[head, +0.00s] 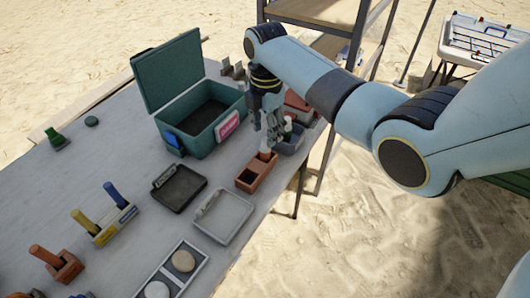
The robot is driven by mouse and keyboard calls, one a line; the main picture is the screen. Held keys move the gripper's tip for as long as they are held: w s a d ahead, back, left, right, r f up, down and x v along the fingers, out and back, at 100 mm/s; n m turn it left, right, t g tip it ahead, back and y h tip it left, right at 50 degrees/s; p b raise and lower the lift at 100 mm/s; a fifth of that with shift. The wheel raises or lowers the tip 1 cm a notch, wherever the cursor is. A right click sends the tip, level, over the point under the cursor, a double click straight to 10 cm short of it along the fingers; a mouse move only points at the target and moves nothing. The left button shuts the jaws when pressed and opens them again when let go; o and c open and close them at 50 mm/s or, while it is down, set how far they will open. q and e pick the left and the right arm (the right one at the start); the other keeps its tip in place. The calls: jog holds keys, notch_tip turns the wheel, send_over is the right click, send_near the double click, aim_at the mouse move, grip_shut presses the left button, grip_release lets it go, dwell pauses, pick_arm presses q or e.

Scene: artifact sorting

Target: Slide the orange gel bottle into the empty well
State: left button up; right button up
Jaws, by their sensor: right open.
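A small orange-brown holder (259,178) with wells stands near the table's right edge. Its front-left well looks dark and empty. A small bottle with a pale top (265,154) stands at its rear end, just below my right gripper; its body is mostly hidden, and I cannot tell for sure that it is the orange gel bottle. My right gripper (269,141) points down over this end, open, with its fingertips close to the pale top. My left gripper is not in view.
An open green box (205,138) stands behind and left of the holder. A black tray (180,190) and a grey tray (222,215) lie to the left and front. Handled tools stand in blocks (115,225) at left.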

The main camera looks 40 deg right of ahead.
aim_at(265, 139)
notch_tip(265, 139, down, 4)
jog(key=shift+w+a+r, duration=0.1)
grip_shut()
